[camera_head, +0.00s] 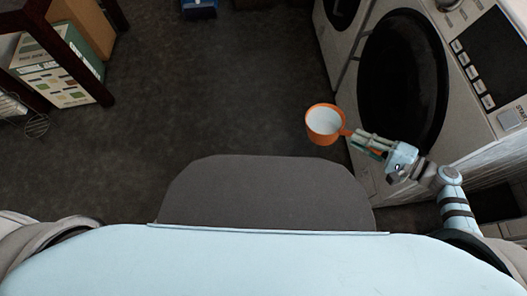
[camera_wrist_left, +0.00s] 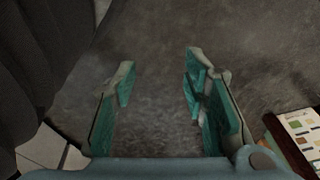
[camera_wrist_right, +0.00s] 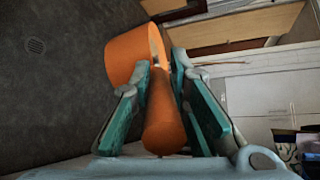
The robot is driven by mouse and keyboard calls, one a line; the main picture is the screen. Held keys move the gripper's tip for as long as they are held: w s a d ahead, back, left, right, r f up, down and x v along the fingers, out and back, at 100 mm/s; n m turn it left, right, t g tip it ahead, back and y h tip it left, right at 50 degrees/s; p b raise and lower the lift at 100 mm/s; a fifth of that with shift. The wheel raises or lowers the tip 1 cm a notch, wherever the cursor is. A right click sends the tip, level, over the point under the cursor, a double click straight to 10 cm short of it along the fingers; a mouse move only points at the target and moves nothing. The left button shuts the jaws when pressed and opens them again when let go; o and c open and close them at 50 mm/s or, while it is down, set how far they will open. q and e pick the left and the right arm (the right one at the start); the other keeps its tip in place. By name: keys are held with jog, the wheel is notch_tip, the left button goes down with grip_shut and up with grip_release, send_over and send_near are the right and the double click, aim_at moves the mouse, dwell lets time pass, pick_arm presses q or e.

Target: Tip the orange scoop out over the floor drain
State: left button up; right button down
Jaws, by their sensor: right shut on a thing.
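The orange scoop (camera_head: 322,139) is right of centre in the head view, its round mouth facing up toward the camera. A smooth white surface shows inside its rim; I cannot tell how deep it is. My right gripper (camera_head: 354,139) is shut on the scoop's handle and holds it above the dark floor. In the right wrist view the orange handle (camera_wrist_right: 163,125) lies between the fingers, with the cup beyond them.
White front-loading machines (camera_head: 460,110) with dark round doors stand at the right, close to my right arm. A dark wooden shelf (camera_head: 60,60) with boxes stands at the left. A blue object (camera_head: 199,5) lies at the far edge. The middle of the floor is clear.

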pick_arm(q)
jog(key=w+d+f+t+b, duration=0.1)
jog(key=w+f+b, duration=0.3)
jog(key=b, duration=1.6)
notch_tip(320, 180, down, 3)
jog(key=shift+w+d+f+b, duration=0.1)
jog(key=shift+w+d+b, duration=0.25)
jog(key=shift+d, duration=0.2)
pick_arm(e)
jog(key=s+a+f+n+y, duration=0.1)
jog(key=a+f, duration=0.3)
jog(key=f, duration=0.6)
jog(key=s+a+f+g+y, duration=0.1)
jog(key=s+a+f, duration=0.2)
jog(key=f, duration=0.7)
jog(key=s+a+f+n+y, duration=0.1)
jog(key=s+a+f, duration=0.1)
jog(key=a+f, duration=0.5)
notch_tip(320, 180, down, 4)
jog(key=shift+a+f+n+g, duration=0.1)
jog(key=shift+a+n+g, duration=0.05)
jog(key=shift+n+g, duration=0.2)
